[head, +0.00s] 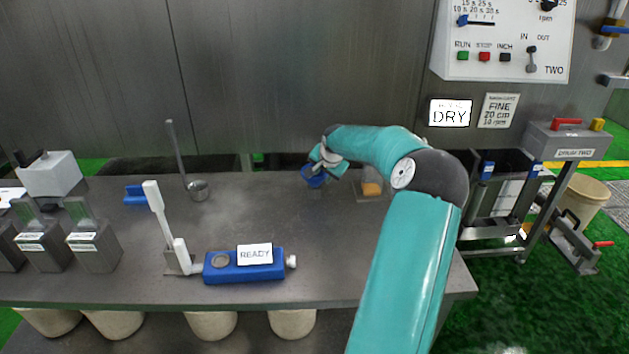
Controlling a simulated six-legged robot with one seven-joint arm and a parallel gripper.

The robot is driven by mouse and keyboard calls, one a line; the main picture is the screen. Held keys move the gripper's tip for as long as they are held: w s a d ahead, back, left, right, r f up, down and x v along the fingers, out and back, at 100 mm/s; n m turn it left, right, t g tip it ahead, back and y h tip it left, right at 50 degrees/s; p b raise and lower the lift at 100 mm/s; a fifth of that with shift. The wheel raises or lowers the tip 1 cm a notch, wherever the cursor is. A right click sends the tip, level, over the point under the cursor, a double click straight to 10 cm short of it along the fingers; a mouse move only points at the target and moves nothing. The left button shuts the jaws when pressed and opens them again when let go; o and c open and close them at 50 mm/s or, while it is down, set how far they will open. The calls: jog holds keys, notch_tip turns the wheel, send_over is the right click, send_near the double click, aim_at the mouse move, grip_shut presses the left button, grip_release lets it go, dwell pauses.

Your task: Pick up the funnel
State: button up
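A small round blue piece (313,179), which looks like the funnel, is at the back middle of the grey bench. My gripper (322,162) is right above it, at the end of my teal arm reaching in from the right. The gripper overlaps the blue rim in this view. I cannot tell whether the fingers touch or hold it, or whether the piece rests on the bench. The fingers are too small to show if they are open or shut.
A clear box with orange contents (371,188) stands close to the right of the gripper. A long-handled ladle (197,187), a blue scoop-like piece (135,196), a blue device marked READY (245,272) and grey labelled containers (93,248) are left. The bench (330,240) is clear in the middle.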

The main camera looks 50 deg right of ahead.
aim_at(322, 178)
jog(key=shift+x, duration=1.95)
grip_shut()
